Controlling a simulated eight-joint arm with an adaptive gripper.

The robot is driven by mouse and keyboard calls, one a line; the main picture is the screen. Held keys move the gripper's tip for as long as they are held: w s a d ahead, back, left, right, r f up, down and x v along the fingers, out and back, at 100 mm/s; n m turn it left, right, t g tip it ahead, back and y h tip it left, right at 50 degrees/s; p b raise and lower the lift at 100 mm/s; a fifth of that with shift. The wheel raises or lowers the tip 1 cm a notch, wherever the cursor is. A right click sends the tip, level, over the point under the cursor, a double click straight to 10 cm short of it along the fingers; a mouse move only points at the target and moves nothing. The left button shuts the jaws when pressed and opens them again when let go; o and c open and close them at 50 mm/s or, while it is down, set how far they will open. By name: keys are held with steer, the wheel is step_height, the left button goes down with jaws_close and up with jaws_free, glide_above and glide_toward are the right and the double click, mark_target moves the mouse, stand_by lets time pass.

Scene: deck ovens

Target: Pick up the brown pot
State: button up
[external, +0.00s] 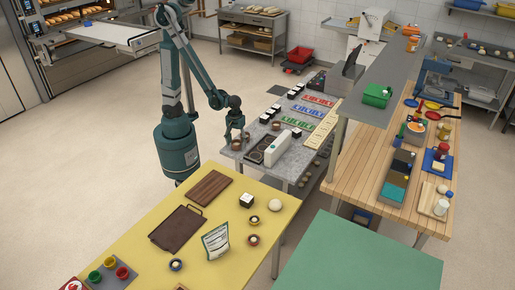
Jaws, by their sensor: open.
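My gripper (235,136) is at the near left corner of the grey counter (262,139), pointing down with its fingers open. A small brown pot (237,145) stands on the counter right below the fingers. It is small in the picture and partly hidden by the gripper. I cannot tell whether the fingers touch it or are around it. Another small round brownish item (276,126) stands farther back on the same counter.
A dark tray (256,150) and a white box (278,148) stand just right of my gripper. Several dark blocks and coloured strips lie farther back. A yellow table (150,270) with boards and bowls is in front. Open floor lies to the left.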

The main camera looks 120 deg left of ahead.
mark_target(237, 142)
steer(key=shift+c, duration=0.7)
steer(key=c, duration=0.9)
steer(key=shift+r, duration=0.15)
steer(key=shift+c, duration=0.2)
steer(key=shift+r+p, duration=1.35)
steer(key=shift+r, duration=3.5)
